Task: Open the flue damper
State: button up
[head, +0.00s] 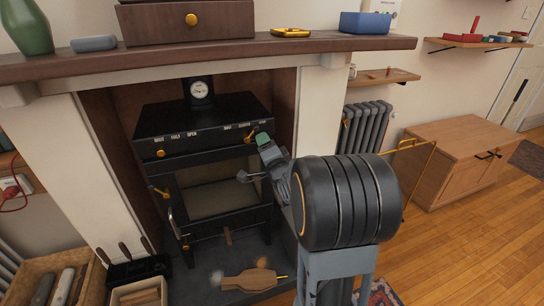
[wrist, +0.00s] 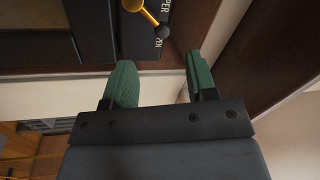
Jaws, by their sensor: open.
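The black stove (head: 200,125) stands in the fireplace. At the right of its top front panel is a small brass lever (head: 249,137) under small white lettering. In the wrist view, the brass lever (wrist: 146,12) ends in a dark ball, beside lettering partly cut off that shows "PER" and "EN". My gripper (head: 262,138) is close to the right end of that panel. In the wrist view, my gripper's green fingers (wrist: 162,78) are apart with nothing between them. The dark ball lies just beyond the gap, apart from both fingers.
A brass knob (head: 160,153) sits at the panel's left, under "SHUT HALF OPEN". The wooden mantel (head: 330,43) overhangs the stove, and the fireplace's right side wall is close to my gripper. Bellows (head: 249,280) lie on the hearth. A radiator (head: 366,128) stands to the right.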

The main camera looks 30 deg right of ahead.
jog(key=v, duration=0.6)
jog(key=shift+s+p, duration=0.1)
jog(key=shift+p, duration=0.2)
jog(key=s+a+r+n+g+p, duration=0.1)
jog(key=a+r+n+g+p, duration=0.55)
jog(key=r+p, duration=0.65)
jog(key=s+a+r+n+g+y+p, duration=0.2)
jog(key=s+a+r+n+g+p, duration=0.2)
jog(key=s+p, duration=0.3)
jog(key=s+a+r+n+g+y+p, duration=0.1)
jog(key=s+a+r+n+g+p, duration=0.3)
jog(key=s+p, duration=0.4)
jog(key=shift+a+n+g+y, duration=0.4)
jog(key=shift+a+n+g, duration=0.25)
jog(key=shift+n+g, duration=0.15)
